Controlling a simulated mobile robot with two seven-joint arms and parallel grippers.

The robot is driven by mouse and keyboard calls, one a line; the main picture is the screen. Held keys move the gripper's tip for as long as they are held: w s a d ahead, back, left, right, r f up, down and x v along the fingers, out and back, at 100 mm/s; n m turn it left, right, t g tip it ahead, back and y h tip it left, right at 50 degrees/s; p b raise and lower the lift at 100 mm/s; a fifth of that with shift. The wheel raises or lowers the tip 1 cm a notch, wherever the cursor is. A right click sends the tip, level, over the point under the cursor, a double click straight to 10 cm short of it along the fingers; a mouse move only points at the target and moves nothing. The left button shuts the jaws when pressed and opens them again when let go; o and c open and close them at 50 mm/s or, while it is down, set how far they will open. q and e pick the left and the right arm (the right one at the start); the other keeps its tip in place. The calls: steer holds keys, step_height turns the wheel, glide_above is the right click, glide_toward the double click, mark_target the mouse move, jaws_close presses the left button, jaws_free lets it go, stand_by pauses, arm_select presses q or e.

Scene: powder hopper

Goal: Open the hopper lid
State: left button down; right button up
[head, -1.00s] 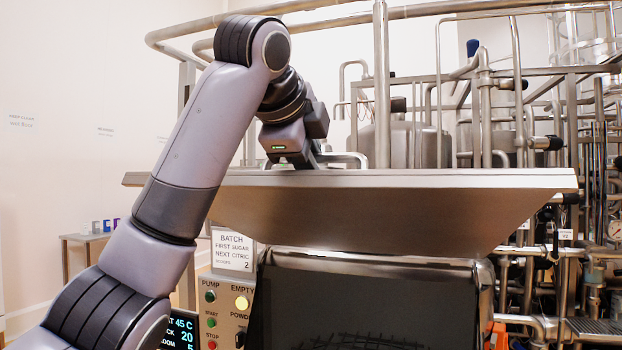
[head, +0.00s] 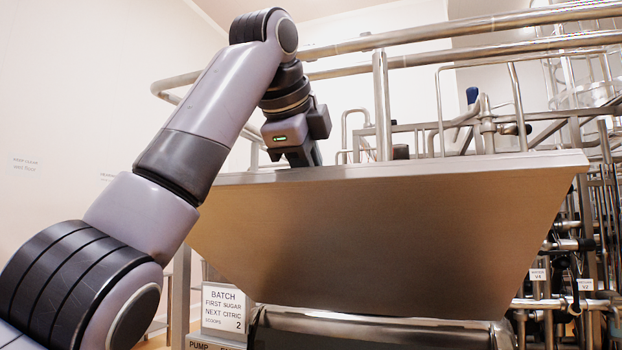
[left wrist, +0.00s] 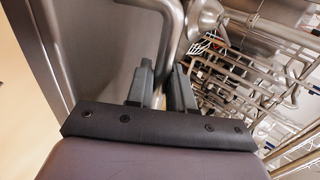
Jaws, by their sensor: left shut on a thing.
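The hopper lid (head: 390,235) is a broad steel panel that stands raised and tilted, its underside facing me and its near edge high. In the left wrist view, the lid (left wrist: 105,45) fills the left side. Its bar handle (left wrist: 172,35) runs down between the fingers of my left gripper (left wrist: 163,85). The left gripper (head: 302,160) is shut on the handle at the lid's upper edge; its fingertips are mostly hidden behind that edge in the head view. The hopper's rounded steel rim (head: 380,322) shows below the lid. My right gripper is not in view.
A batch sign (head: 224,308) stands beside the hopper at lower left. Steel pipes and rails (head: 480,45) fill the space behind and right of the lid, with valves (head: 570,245) at the right. The wall side at upper left is clear.

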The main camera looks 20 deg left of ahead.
arm_select(q)
steer(key=shift+w, duration=0.2)
stand_by(0.4)
steer(key=c, duration=1.2)
jaws_free()
steer(key=shift+w, duration=0.1)
steer(key=shift+o, duration=0.2)
steer(key=shift+v, duration=3.6)
